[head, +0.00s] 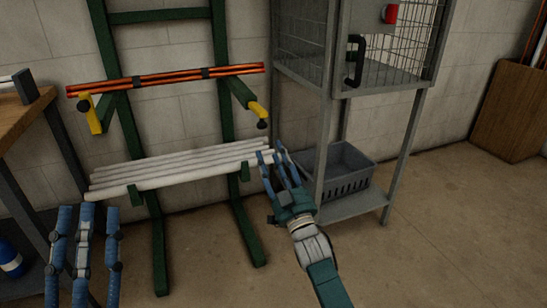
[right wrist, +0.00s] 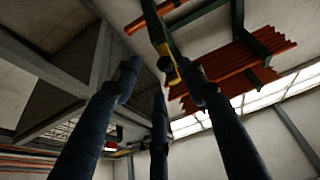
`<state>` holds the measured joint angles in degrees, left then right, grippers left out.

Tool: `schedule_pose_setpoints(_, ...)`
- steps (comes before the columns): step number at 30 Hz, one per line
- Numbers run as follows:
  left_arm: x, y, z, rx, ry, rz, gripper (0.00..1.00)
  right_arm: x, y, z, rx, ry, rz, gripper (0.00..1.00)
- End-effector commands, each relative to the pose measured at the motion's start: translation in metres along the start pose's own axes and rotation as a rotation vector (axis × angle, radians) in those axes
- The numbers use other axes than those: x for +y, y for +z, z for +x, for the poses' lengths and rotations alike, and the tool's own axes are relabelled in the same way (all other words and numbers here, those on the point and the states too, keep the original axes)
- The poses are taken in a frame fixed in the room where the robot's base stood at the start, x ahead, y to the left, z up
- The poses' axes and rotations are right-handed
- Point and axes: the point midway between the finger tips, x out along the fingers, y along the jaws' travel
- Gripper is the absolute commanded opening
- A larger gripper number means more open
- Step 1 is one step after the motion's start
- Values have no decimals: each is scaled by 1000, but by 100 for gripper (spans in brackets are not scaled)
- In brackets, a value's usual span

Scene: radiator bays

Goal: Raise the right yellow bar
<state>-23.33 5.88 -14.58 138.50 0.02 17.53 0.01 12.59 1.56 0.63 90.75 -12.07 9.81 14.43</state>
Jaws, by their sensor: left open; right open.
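The right yellow bar (head: 257,109) is a short piece at the front end of the rack's right upper green arm, with a black knob at its lower end. In the right wrist view, a yellow piece (right wrist: 172,76) shows beyond the fingers, partly hidden by one. The left yellow bar (head: 96,115) is on the rack's left side, also with a black knob. My right gripper (head: 275,153) is open and empty, below and slightly right of the right bar, apart from it in the head view. My left gripper (head: 87,208) is open and empty at the lower left.
The green rack (head: 158,240) holds orange rods (head: 170,77) above and white pipes (head: 180,165) below. A grey wire cage stand (head: 329,150) with a grey crate (head: 346,172) stands close right of my right gripper. A workbench (head: 22,115) is at left.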

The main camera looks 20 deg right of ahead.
Motion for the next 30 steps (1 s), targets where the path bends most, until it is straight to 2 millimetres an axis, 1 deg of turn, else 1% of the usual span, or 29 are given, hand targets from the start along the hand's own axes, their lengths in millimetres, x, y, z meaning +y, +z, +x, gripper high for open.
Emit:
schedule_pose_setpoints(8,1,-1,0,0,2,0,41,0,0,-1,-1,0,0,42)
schedule_pose_setpoints(11,1,-1,0,1,3,0,41,0,1,-8,-2,0,0,42)
schedule_pose_setpoints(14,1,-1,0,2,3,0,41,0,2,-22,-4,1,0,42)
schedule_pose_setpoints(21,1,-1,1,3,3,0,41,0,2,-75,-5,1,0,42)
schedule_pose_setpoints(24,1,-1,1,3,3,0,41,0,2,-93,-4,1,0,42)
schedule_pose_setpoints(27,1,-1,1,3,3,0,41,0,1,-107,-2,1,0,42)
schedule_pose_setpoints(30,1,-1,1,3,3,0,41,0,1,-116,-2,1,-1,42)
